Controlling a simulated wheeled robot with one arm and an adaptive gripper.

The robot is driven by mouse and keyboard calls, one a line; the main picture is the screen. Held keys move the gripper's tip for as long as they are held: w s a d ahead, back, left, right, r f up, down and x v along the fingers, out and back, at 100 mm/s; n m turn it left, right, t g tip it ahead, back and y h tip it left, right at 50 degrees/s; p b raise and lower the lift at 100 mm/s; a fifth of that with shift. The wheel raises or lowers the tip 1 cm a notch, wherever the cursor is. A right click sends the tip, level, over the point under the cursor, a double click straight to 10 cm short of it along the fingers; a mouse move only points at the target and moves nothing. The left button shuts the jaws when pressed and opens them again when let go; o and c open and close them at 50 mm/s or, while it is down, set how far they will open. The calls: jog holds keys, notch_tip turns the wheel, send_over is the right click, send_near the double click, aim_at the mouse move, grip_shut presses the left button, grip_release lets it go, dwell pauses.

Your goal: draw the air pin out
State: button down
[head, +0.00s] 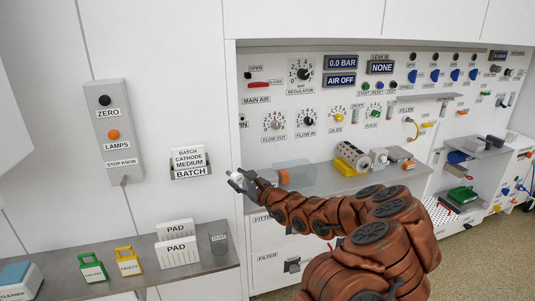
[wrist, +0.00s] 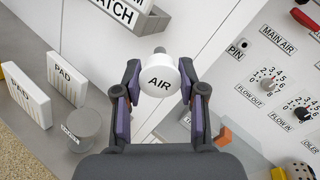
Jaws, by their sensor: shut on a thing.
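The air pin (wrist: 160,78) is a white round knob marked AIR with a short grey shaft pointing away from me. My gripper (wrist: 158,82) is shut on the knob, one finger on each side. In the head view my gripper (head: 238,179) holds the white pin (head: 236,176) in front of the panel's left edge, above the counter. The plate marked PIN (wrist: 237,50), with a small dark hole, is up and to the right in the wrist view, apart from the pin. It also shows in the head view (head: 242,121).
The grey counter (head: 205,264) at lower left carries two white PAD blocks (head: 178,252), a grey round pot (head: 218,238), and green and yellow tags. A BATCH card holder (head: 188,162) is on the wall. A ledge (head: 345,183) with fittings lies behind my arm.

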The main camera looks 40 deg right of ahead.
jog(key=s+a+f+n+y, duration=0.1)
jog(key=a+f+y, duration=0.1)
jog(key=a, duration=0.6)
jog(key=s+a+f+n+g+y, duration=0.1)
jog(key=s+a+f+n+y, duration=0.1)
jog(key=a, duration=0.6)
jog(key=s+a+f+n+g+y, duration=0.1)
jog(key=a+f, duration=0.3)
jog(key=a, duration=0.4)
jog(key=shift+s+a+f+y, duration=0.15)
jog(key=shift+a+f+y, duration=0.2)
jog(key=shift+y, duration=0.25)
jog(key=shift+d, duration=0.2)
